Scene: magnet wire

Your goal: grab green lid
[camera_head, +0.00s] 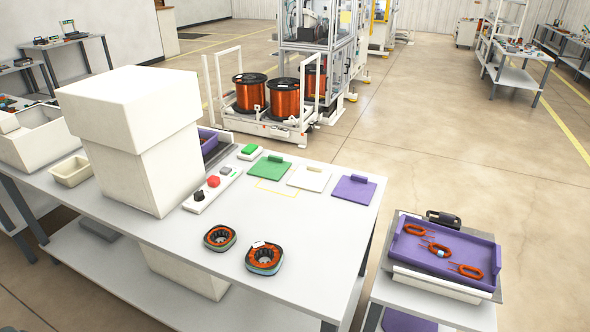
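The green lid (269,168) lies flat on the white table, a thin square plate with a raised handle along its far edge. It is the leftmost of three lids in a row, beside the white lid (310,177) and the purple lid (354,188). A yellow outline is marked on the table just in front of the green lid and partly under it. Nothing covers the green lid. Neither my left nor my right gripper shows in the head view.
A large white machine housing (137,135) stands left on the table (322,254). A button panel (212,188) and a green button (249,151) sit left of the lids. Two wound coil rings (264,258) lie in front. A purple tray (408,244) with orange coils stands right.

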